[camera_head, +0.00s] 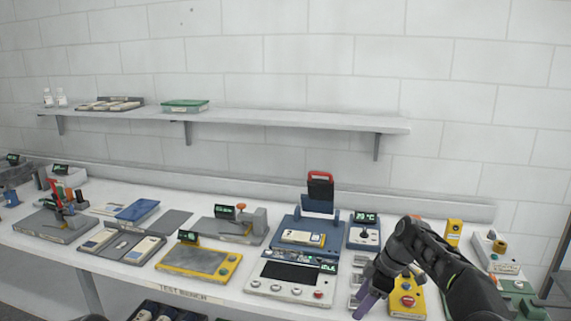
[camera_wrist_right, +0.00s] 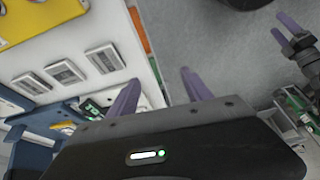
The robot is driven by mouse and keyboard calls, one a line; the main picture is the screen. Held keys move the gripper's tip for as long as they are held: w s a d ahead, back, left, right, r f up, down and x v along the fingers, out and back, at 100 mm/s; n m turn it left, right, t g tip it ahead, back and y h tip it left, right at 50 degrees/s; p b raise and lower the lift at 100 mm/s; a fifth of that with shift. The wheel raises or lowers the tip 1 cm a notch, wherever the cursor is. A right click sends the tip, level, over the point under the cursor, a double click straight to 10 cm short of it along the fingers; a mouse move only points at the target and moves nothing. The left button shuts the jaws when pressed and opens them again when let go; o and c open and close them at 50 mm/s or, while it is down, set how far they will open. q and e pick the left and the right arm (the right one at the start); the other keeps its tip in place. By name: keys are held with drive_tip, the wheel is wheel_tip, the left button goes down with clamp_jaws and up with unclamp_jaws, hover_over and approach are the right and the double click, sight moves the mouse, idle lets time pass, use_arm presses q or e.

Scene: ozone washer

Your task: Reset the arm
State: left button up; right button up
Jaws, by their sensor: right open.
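My right arm comes in from the lower right in the head view. Its gripper (camera_head: 366,304) hangs at the front edge of the bench, with purple fingers pointing down. In the right wrist view its two purple fingers (camera_wrist_right: 160,90) are apart with nothing between them. Another gripper with purple fingers, my left one (camera_wrist_right: 284,32), shows at the upper right of that view; its fingers look apart and empty. It is not clearly seen in the head view.
The white bench (camera_head: 120,275) carries several devices. A yellow box with a red button (camera_head: 407,301) and a small grey-blue device (camera_head: 364,232) stand close to my right gripper. A wall shelf (camera_head: 300,121) holds a green-lidded box (camera_head: 185,105). Grey floor (camera_wrist_right: 215,45) lies in front.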

drive_tip(key=s+a+f+m+b, duration=0.1)
drive_tip(key=s+a+f+m, duration=0.3)
drive_tip(key=f, duration=0.5)
drive_tip(key=s+a+f+m, duration=0.1)
drive_tip(key=s+a+f, duration=0.2)
drive_tip(key=s+f, duration=0.45)
drive_tip(key=s+a+f+m+b, duration=0.1)
drive_tip(key=s+a+f+m, duration=0.25)
drive_tip(key=f, duration=0.65)
drive_tip(key=s+a+f+m, duration=0.1)
drive_tip(key=s+f+m, duration=0.2)
drive_tip(key=s, duration=1)
drive_tip(key=s+f+m+b, duration=0.1)
drive_tip(key=s+f+m, duration=0.2)
drive_tip(key=s, duration=1)
drive_tip(key=shift+s+a+f+m+g+b, duration=0.15)
drive_tip(key=shift+a+f+m+g+b, duration=0.2)
drive_tip(key=shift+m, duration=0.6)
